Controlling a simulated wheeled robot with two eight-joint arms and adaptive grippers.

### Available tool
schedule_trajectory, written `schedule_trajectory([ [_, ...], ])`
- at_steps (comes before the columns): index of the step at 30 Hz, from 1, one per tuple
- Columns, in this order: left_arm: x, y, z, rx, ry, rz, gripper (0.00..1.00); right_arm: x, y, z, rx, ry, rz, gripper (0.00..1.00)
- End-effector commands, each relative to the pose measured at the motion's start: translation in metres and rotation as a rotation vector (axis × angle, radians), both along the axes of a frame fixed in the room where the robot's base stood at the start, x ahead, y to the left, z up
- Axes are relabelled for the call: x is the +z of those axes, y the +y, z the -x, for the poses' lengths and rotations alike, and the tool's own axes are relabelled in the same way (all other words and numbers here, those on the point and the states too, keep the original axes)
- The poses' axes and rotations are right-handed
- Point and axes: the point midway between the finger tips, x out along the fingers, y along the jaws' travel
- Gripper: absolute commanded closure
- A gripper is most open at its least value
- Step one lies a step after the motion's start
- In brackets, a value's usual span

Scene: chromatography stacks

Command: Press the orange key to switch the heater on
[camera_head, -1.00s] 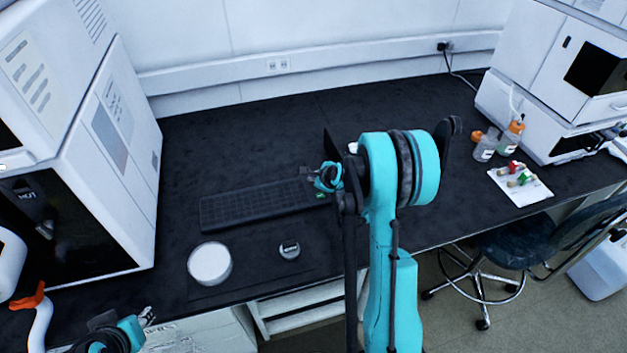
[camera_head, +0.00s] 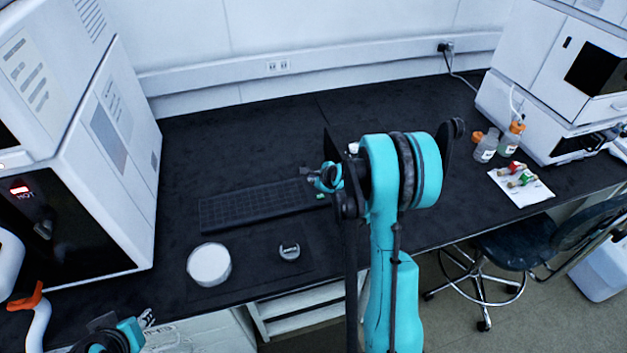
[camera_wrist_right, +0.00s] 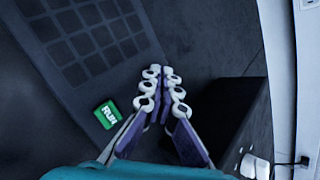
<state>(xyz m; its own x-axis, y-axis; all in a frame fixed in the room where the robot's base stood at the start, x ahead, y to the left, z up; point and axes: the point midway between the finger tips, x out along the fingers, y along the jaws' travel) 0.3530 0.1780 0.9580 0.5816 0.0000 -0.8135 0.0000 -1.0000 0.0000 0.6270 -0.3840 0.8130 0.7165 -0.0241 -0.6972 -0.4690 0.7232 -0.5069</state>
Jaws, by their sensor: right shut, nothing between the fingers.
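The dark keypad (camera_head: 255,206) lies on the black bench. Its green RUN key (camera_wrist_right: 107,114) shows in the wrist view, left of my right fingers. I cannot make out an orange key in any view. My right gripper (camera_head: 308,171) is over the right end of the keypad. In the wrist view its fingertips (camera_wrist_right: 164,73) are together with nothing between them. A red HOT sign (camera_head: 20,188) is lit on the dark front of the left instrument (camera_head: 85,215). My left gripper (camera_head: 147,317) is at the lower left, partly hidden, and I cannot tell its opening.
A white round lid-like thing (camera_head: 209,264) and a small grey labelled item (camera_head: 289,250) lie in front of the keypad. Orange-capped bottles (camera_head: 485,147) and a white sheet with vials (camera_head: 522,192) are at right. A stool (camera_head: 520,240) stands below. The bench behind the keypad is clear.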

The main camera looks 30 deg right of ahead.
Motion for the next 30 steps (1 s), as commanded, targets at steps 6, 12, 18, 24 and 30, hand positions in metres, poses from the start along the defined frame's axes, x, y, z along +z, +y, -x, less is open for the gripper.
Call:
schedule_trajectory([
  [6, 0.0, 0.0, 0.0, 0.0, 0.0, 0.0, 0.69, 0.0, 0.0, 0.0, 0.0, 0.0, 0.0, 1.0],
  [12, 0.009, 0.0, 0.0, 0.0, 0.0, 0.0, 0.69, 0.013, 0.0, 0.0, 0.0, 0.0, 0.0, 1.0],
  [18, 0.023, 0.0, 0.0, 0.0, 0.0, 0.0, 0.69, 0.035, 0.0, 0.0, 0.001, -0.001, 0.0, 1.0],
  [24, 0.037, 0.0, 0.0, 0.0, 0.0, 0.0, 0.69, 0.056, 0.0, 0.0, 0.0, 0.0, 0.0, 1.0],
  [30, 0.039, 0.0, 0.0, 0.0, 0.0, 0.0, 0.69, 0.061, 0.0, 0.0, 0.0, 0.0, 0.0, 1.0],
])
